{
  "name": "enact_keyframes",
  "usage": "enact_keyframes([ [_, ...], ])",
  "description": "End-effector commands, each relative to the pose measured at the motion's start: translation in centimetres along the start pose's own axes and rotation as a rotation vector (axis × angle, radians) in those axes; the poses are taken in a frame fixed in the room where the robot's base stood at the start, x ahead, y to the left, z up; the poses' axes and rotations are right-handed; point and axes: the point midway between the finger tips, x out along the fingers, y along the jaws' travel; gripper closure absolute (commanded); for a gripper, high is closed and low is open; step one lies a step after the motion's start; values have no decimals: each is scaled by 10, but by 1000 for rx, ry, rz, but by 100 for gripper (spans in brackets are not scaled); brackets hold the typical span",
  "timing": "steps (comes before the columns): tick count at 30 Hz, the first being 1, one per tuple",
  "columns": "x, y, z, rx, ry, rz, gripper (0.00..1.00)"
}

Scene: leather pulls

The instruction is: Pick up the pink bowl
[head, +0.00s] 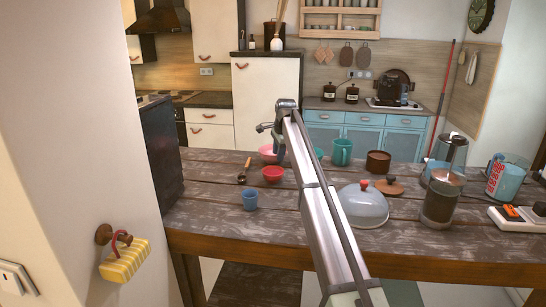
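The pink bowl (266,151) is on the wooden table, toward its far side and left of my arm. Its right part is hidden behind my gripper. A smaller red-pink bowl (273,174) is nearer to me, just below it in the picture. My gripper (280,157) hangs down from the end of my extended arm, overlapping the pink bowl's right edge in the picture. I cannot tell whether it touches the bowl. The fingers are too small and dark to show whether they are open or shut.
On the wooden table (240,222) are a wooden spoon (244,171), a blue cup (250,200), a teal mug (341,152), a brown pot (378,162), a domed lid (362,206) and a dark jar (439,202). A dark box (160,150) stands at the left end.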

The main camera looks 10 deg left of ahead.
Motion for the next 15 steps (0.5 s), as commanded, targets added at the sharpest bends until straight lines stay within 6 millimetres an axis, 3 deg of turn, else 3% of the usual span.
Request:
enact_keyframes([
  [7,32,-2,0,0,0,1,66],
  [15,36,-2,0,0,0,-1,66],
])
